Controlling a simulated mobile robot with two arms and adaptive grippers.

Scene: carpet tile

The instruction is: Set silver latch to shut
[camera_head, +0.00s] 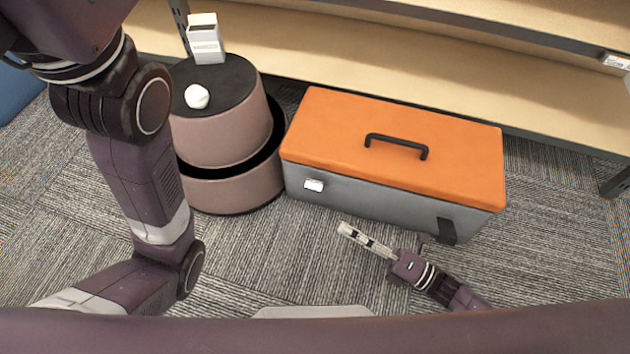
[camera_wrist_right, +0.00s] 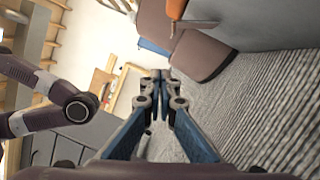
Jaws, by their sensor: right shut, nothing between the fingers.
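The toolbox (camera_head: 370,205) has a grey body and an orange lid (camera_head: 330,125) with a black handle; the lid lies down on the body. The silver latch (camera_head: 313,185) is a small bright plate on the left of its front face. In the right wrist view a grey flat piece, seemingly this latch (camera_wrist_right: 197,24), juts out from the box. A black latch (camera_head: 446,231) is at the front right. My right gripper (camera_head: 344,230) is shut and empty, low in front of the box, below and right of the silver latch, apart from it. My left gripper is out of view.
A round pinkish stool (camera_head: 222,130) stands close to the box's left side, with a white ball (camera_head: 197,96) and a white carton (camera_head: 205,40) on top. A wooden shelf (camera_head: 480,85) runs behind. The carpet (camera_head: 560,260) before and right of the box is clear.

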